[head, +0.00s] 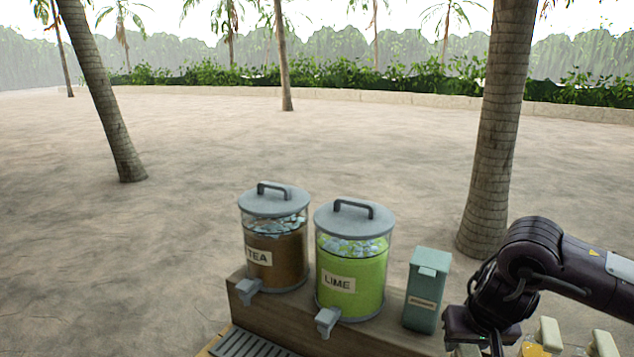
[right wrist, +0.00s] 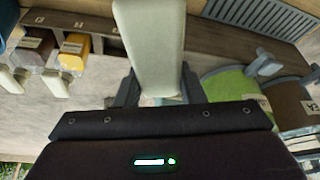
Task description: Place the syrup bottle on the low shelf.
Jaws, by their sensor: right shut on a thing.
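My right gripper (head: 483,344) is at the bottom right of the head view, low beside the green box. In the right wrist view its two fingers (right wrist: 158,88) are shut on a long cream part, which appears to be the top of the syrup bottle (right wrist: 150,42). The bottle's body is mostly hidden behind this part and the gripper, and I cannot tell if it touches a surface. A wooden ledge with small labels (right wrist: 103,28) crosses the top of the wrist view; I cannot tell if it is the low shelf. My left gripper is not in view.
Other cream-topped bottles, one yellow (right wrist: 75,52) and one brown (right wrist: 32,55), stand close to the gripper. The tea dispenser (head: 275,245), lime dispenser (head: 352,275) and green box (head: 425,300) stand on a wooden stand, with a drip grate (head: 250,345) in front.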

